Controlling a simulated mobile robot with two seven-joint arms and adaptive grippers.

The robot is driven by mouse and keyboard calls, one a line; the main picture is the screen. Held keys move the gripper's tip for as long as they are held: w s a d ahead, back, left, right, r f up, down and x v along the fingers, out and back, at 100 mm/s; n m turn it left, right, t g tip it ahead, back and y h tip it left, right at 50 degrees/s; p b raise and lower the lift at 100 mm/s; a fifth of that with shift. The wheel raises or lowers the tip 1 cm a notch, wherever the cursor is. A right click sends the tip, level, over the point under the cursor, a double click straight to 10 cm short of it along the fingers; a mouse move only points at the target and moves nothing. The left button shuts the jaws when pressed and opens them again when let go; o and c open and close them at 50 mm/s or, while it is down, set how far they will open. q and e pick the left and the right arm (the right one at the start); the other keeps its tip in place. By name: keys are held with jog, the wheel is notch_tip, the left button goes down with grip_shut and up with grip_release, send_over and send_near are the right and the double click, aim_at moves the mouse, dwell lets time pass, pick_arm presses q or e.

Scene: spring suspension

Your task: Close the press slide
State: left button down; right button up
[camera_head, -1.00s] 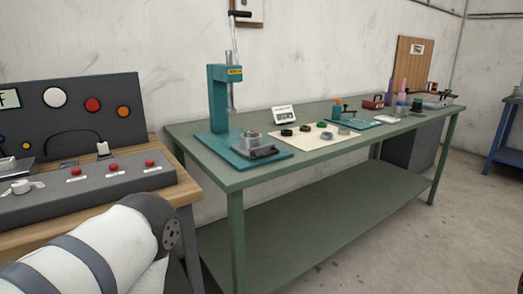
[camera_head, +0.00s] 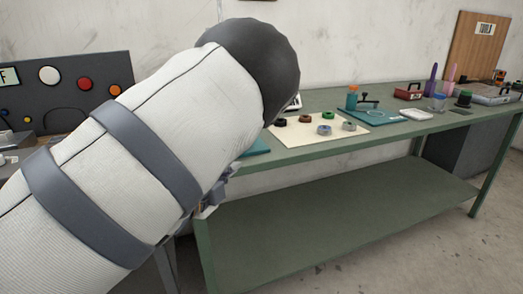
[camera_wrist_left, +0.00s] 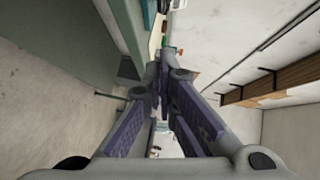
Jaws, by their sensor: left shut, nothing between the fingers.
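My left arm crosses the head view and hides nearly all of the teal press. Only a small teal edge of the press base (camera_head: 257,148) shows beside the arm, and the press slide is hidden. My left gripper (camera_head: 212,200) shows only in part below the arm, near the front edge of the green workbench (camera_head: 310,153). In the left wrist view the gripper fingers (camera_wrist_left: 163,72) come together with nothing between them. A small teal patch (camera_wrist_left: 149,14) shows at the top of that view; I cannot tell which part it is. My right gripper is not in view.
A cream mat (camera_head: 290,139) with several coloured rings lies on the workbench. Farther right are a teal fixture (camera_head: 368,115), a red box (camera_head: 408,94) and bottles. A dark control panel (camera_head: 70,85) stands at the left. The lower shelf (camera_head: 330,222) is empty.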

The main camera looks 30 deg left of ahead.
pick_arm(q)
jog(key=w+a, duration=0.1)
jog(key=w, duration=0.3)
jog(key=w+a+f, duration=0.1)
jog(key=w+a, duration=0.1)
jog(key=w, duration=0.2)
jog(key=w+a+f, duration=0.1)
jog(key=w, duration=0.2)
jog(key=shift+w+a+f, duration=0.15)
jog(key=shift+w+f, duration=0.1)
jog(key=shift+w, duration=0.15)
